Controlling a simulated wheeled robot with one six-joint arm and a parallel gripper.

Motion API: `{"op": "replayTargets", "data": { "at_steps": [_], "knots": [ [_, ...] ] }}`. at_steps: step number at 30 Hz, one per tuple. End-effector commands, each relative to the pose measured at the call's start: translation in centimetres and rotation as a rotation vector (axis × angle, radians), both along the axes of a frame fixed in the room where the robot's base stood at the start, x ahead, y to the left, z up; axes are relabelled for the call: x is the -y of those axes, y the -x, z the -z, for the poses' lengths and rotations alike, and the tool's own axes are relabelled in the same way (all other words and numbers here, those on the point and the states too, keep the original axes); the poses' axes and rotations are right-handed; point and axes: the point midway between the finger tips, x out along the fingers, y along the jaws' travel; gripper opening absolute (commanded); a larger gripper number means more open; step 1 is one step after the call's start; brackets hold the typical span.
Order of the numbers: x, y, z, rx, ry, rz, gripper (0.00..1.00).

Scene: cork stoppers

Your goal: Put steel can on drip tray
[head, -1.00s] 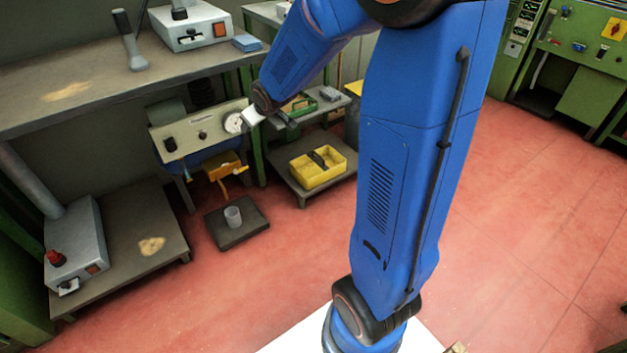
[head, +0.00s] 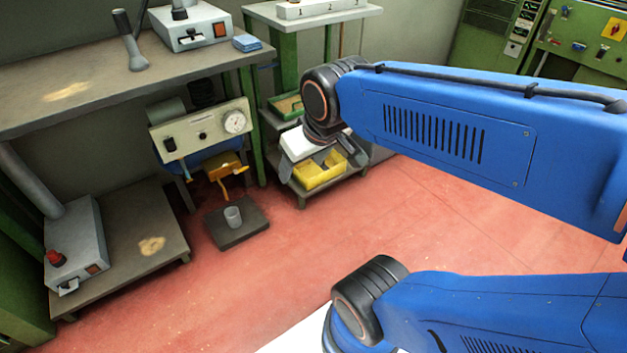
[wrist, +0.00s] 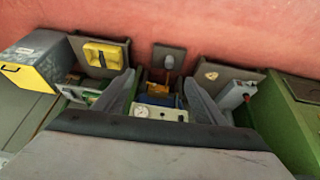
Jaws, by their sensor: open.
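The steel can (head: 233,217) is a small grey cylinder. It stands upright on a dark square slab (head: 222,238), which looks like the drip tray, on the floor below a yellow spout. The same slab (wrist: 160,50) shows in the wrist view, with the can (wrist: 169,62) near its middle. My gripper (head: 326,174) is open and empty, in front of the low shelf stand, up and right of the can in the head view. In the wrist view my two fingers (wrist: 160,80) are spread wide, and the can appears between them but well beyond their tips.
A yellow bin (head: 318,172) sits on the shelf stand behind my gripper. A panel with a gauge (head: 203,130) and the yellow spout (head: 228,170) hang above the slab. A low table (head: 130,225) stands at left. The red floor to the right is clear.

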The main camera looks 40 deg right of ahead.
Motion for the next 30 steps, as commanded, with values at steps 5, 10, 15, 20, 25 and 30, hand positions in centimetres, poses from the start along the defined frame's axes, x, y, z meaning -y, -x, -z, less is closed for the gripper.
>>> {"op": "replayTargets", "data": {
  "at_steps": [5, 10, 15, 20, 25, 30],
  "knots": [
    [-0.7, 4.0, 0.2, -0.033, -0.029, 0.006, 0.64],
    [-1.0, 5.3, 0.4, -0.047, -0.038, 0.007, 0.64],
    [-1.0, 5.3, 0.4, -0.049, -0.039, 0.008, 0.64],
    [-1.0, 5.3, 0.4, -0.048, -0.039, 0.007, 0.64],
    [-1.0, 5.3, 0.4, -0.048, -0.038, 0.007, 0.64],
    [-1.0, 5.3, 0.4, -0.048, -0.038, 0.007, 0.64]
  ]
}}
